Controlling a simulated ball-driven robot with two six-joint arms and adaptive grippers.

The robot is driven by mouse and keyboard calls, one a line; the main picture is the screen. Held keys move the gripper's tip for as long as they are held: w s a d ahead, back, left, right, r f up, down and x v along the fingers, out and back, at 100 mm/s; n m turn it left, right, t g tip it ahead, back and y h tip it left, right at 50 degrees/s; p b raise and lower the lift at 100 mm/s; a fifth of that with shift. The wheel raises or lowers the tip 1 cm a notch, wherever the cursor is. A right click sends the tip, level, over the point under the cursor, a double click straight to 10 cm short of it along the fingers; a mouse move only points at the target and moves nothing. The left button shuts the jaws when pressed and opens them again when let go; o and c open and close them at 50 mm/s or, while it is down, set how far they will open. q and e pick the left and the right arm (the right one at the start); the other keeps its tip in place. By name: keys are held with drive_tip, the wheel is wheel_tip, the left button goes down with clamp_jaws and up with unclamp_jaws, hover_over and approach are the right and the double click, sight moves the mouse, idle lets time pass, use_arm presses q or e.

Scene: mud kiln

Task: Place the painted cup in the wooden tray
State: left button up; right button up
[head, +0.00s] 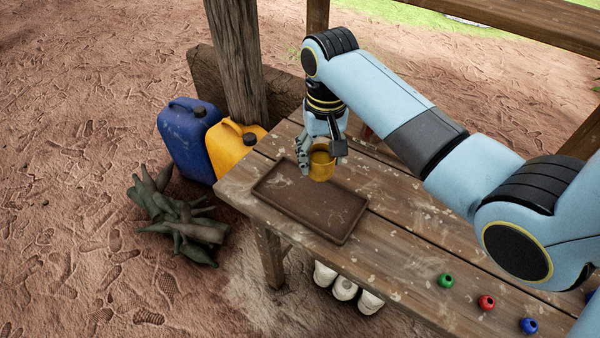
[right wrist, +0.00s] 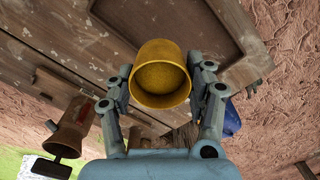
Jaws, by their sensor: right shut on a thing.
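The yellow painted cup (head: 321,168) is held in my right gripper (head: 320,156), over the far edge of the wooden tray. It looks roughly upright in the head view. In the right wrist view the cup (right wrist: 160,78) sits between both fingers (right wrist: 161,84), with its open mouth towards the camera. The dark brown wooden tray (head: 315,207) lies empty on the table; part of it also shows in the right wrist view (right wrist: 212,28). I cannot tell whether the cup's base touches the tray. My left gripper is not in view.
The plank table (head: 415,232) has free room right of the tray. Small green (head: 446,280), red (head: 487,302) and blue (head: 528,325) round things stand near its front edge. Blue (head: 187,140) and yellow (head: 226,150) jerrycans and a dark pile (head: 178,217) are on the ground left.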

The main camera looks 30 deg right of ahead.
drive_tip(key=w+a+f, duration=0.2)
drive_tip(key=a, duration=0.1)
drive_tip(key=shift+w+a+f, duration=0.25)
drive_tip(key=shift+w+f, duration=0.05)
drive_tip(key=shift+f, duration=0.1)
drive_tip(key=shift+w+a+f, duration=0.1)
drive_tip(key=shift+a+f, duration=0.05)
wheel_tip(320, 180, down, 4)
drive_tip(key=shift+r, duration=0.25)
drive_tip(key=shift+f, duration=0.2)
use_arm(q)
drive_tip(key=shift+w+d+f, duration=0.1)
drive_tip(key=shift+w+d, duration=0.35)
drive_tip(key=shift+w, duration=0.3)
use_arm(e)
drive_tip(key=shift+f, duration=0.15)
drive_tip(key=o, duration=1.3)
drive_tip(key=shift+c, duration=0.2)
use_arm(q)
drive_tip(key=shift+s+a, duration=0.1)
